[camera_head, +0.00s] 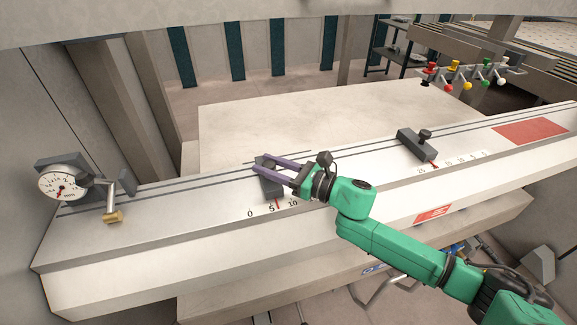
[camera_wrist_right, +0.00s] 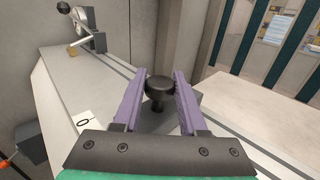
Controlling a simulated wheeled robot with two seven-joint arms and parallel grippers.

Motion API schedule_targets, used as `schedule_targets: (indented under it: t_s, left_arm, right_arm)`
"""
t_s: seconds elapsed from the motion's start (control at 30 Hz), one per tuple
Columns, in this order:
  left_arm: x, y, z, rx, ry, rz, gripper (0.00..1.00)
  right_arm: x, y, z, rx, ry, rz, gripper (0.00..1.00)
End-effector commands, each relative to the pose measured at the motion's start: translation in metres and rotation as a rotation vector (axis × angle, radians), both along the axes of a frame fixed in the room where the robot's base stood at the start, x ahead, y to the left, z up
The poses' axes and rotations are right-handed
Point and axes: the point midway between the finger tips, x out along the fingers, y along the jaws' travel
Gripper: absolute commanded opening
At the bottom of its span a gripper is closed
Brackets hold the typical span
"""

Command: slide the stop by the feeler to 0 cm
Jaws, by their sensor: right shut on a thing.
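The dark stop (camera_head: 271,189) nearer the feeler sits on the grooved rail of the bench. Its red pointer is close to the 5 mark on the scale (camera_head: 272,209), right of the 0. My right gripper (camera_head: 259,164) has its purple fingers around the stop's black knob, shut on it. In the right wrist view the round knob (camera_wrist_right: 160,88) stands between the two fingers, and a 0 mark (camera_wrist_right: 84,121) shows to the left. The feeler, a dial gauge (camera_head: 63,183) with a brass-tipped arm (camera_head: 113,215), stands at the rail's left end. My left gripper is not in view.
A second stop (camera_head: 417,146) sits farther right on the rail, near the 25 mark. A red patch (camera_head: 530,130) lies at the bench's right end. Coloured knobs (camera_head: 465,75) stand behind. The rail between the held stop and the feeler looks clear.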

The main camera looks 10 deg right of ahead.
Motion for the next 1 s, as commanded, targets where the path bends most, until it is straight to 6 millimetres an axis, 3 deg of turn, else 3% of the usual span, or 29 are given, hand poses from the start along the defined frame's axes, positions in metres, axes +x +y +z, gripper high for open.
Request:
schedule_targets:
  t_s: [0.1, 0.3, 0.77, 0.8, 0.87, 1.0]
  left_arm:
    - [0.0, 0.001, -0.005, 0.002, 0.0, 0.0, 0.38]
    - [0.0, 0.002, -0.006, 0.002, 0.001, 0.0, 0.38]
    - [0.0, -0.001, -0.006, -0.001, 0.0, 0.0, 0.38]
    - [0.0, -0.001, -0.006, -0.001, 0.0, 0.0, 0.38]
    - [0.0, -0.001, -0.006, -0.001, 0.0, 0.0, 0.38]
    - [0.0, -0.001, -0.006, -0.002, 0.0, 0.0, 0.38]
  right_arm:
    - [-0.002, 0.026, -0.002, 0.001, 0.0, 0.004, 0.0]
    - [-0.004, 0.056, -0.001, -0.002, 0.001, 0.003, 0.0]
    - [-0.006, 0.067, -0.001, -0.001, 0.002, 0.005, 0.0]
    - [-0.006, 0.067, -0.001, -0.001, 0.002, 0.006, 0.49]
    - [-0.006, 0.067, -0.001, -0.001, 0.002, 0.006, 0.71]
    - [-0.005, 0.066, -0.001, -0.002, 0.001, 0.004, 0.71]
